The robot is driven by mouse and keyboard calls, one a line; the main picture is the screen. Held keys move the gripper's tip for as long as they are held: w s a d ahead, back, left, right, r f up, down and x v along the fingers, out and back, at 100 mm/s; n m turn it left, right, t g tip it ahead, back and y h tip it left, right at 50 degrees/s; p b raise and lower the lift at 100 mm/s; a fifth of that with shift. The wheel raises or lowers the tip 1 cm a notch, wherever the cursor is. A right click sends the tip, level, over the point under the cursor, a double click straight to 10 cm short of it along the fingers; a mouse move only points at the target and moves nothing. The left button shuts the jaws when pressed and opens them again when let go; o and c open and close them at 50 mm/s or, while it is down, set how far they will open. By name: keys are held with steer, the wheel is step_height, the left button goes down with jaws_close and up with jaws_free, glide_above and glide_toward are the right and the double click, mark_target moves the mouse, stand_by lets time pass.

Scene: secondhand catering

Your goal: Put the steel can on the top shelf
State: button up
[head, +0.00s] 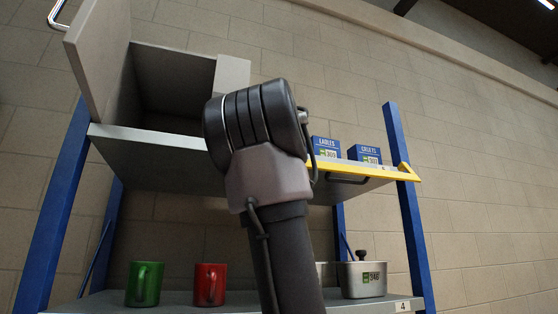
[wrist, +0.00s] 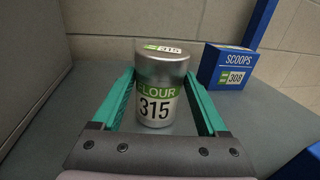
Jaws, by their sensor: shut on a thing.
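The steel can (wrist: 160,72) is a silver cylinder with a green and white label reading FLOUR 315. In the wrist view it stands upright between the green fingers of my gripper (wrist: 158,88), which is shut on it. A grey shelf surface (wrist: 95,60) lies under and around the can; I cannot tell whether the can's base touches it. In the head view the upper shelf (head: 150,150) is partly hidden by my arm, and the can and gripper are hidden there too.
A blue SCOOPS box (wrist: 226,66) stands right of the can. In the head view, blue boxes (head: 325,148) stand behind a yellow edge strip (head: 385,174). An open grey box (head: 125,90) is at the left. Below are a green mug (head: 145,285), red mug (head: 210,284) and steel pot (head: 360,280).

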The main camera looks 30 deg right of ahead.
steer(key=o, duration=1.5)
steer(key=shift+o, duration=0.2)
steer(key=v, duration=1.2)
